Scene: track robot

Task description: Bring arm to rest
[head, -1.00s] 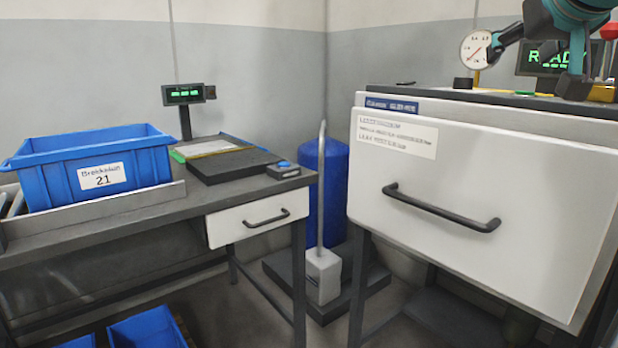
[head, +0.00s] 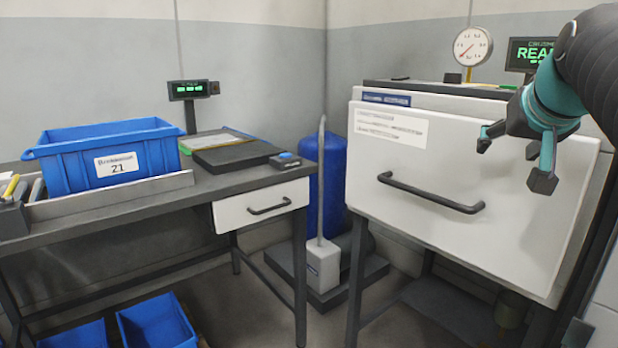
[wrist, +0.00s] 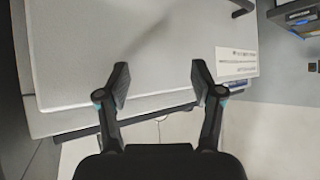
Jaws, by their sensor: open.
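My gripper (head: 515,160) hangs at the right of the head view, in front of the upper right part of a white cabinet front (head: 470,240). Its fingers are spread apart with nothing between them. In the wrist view my gripper (wrist: 158,85) also shows open and empty, with the white cabinet front (wrist: 90,50) beyond it. A black bar handle (head: 430,195) is on the cabinet front, to the left of and below my gripper. I cannot tell the exact gap between my fingers and the panel.
A round gauge (head: 473,46) and a green-lit display (head: 533,54) stand behind the cabinet top. At left, a workbench (head: 130,218) carries a blue bin (head: 75,165) and a dark scale (head: 238,157). A blue cylinder (head: 330,165) stands between bench and cabinet.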

